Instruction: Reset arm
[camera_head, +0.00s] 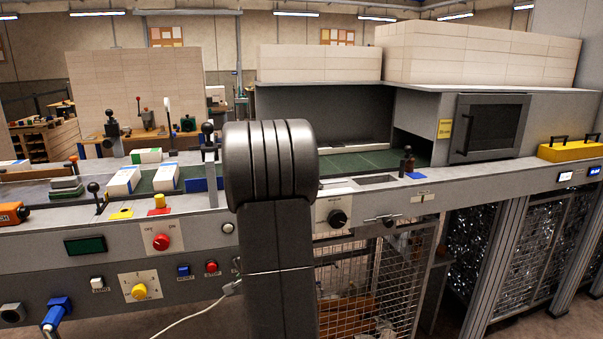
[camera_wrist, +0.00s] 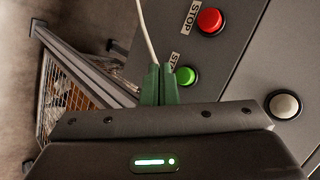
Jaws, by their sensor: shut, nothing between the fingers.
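My gripper (camera_wrist: 160,84) shows in the wrist view with its two green fingers closed together and nothing between them. The fingertips point toward the front of the machine panel, close to a green button (camera_wrist: 185,76) and a red stop button (camera_wrist: 209,21). I cannot tell whether they touch the panel. In the head view, my dark arm link stands upright in the middle and hides part of the machine. My gripper is not seen in that view.
White-wrapped reams (camera_head: 123,181) lie on the conveyor at left. A machine bench (camera_head: 500,155) with a dark tunnel runs across. A yellow tray (camera_head: 570,150) sits at right. A wire mesh guard (camera_head: 375,285) stands below. A white cable (camera_wrist: 147,32) passes by the fingers.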

